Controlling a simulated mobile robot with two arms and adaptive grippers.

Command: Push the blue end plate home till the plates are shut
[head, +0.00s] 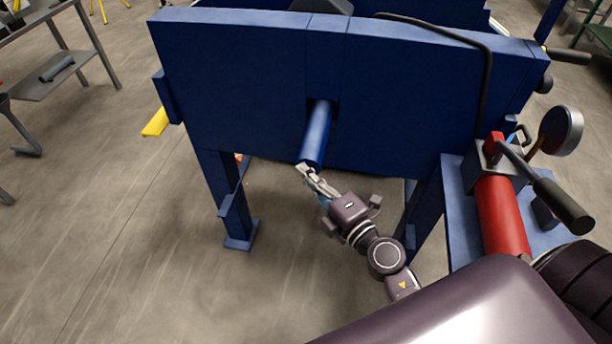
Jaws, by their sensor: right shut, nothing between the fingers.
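A broad blue plate (230,80) of the press stands upright across the middle of the head view, on blue legs. I cannot tell whether it is the end plate itself or the press frame in front of it. A blue round bar (316,135) sticks out towards me through a slot in its middle. My right gripper (304,170) is shut and empty, its fingertips at the near end of the bar; I cannot tell if they touch. The filter plates behind are hidden. My left gripper is out of view.
A red cylinder (501,215) with a black-handled lever (563,205) and a round gauge (561,130) stands on a blue shelf (456,210) at the right. A black hose (487,85) hangs over the plate. A grey bench (45,85) is at the far left.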

